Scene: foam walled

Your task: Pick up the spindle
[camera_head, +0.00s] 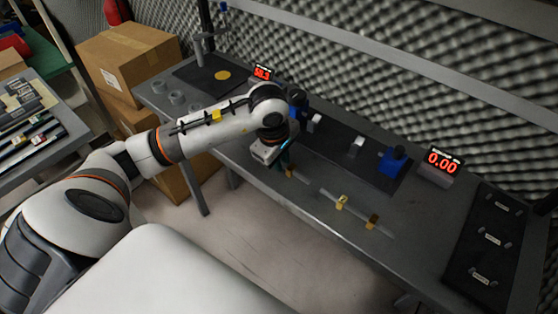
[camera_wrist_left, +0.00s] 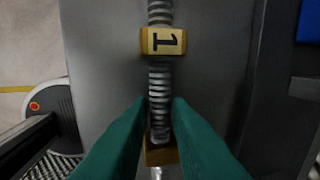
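The spindle (camera_wrist_left: 159,80) is a grey ribbed rod in the left wrist view, running up the picture. It bears a yellow block marked 1 (camera_wrist_left: 163,41), and another yellow-brown block (camera_wrist_left: 160,153) shows lower between my fingers. The green fingers of my left gripper (camera_wrist_left: 158,101) lie one on each side of the rod, very close to it; I cannot tell whether they touch it. In the head view my left gripper (camera_head: 283,160) points down at the table's front edge, beside a yellow block (camera_head: 290,172). Its fingers are partly hidden there. My right gripper is not in view.
The grey table (camera_head: 240,165) holds more yellow blocks (camera_head: 341,201) along its front, a blue device (camera_head: 393,161), a red display reading 0.00 (camera_head: 440,163) and a dark mat (camera_head: 490,235) at right. Cardboard boxes (camera_head: 128,60) stand left. Foam wall closes the back.

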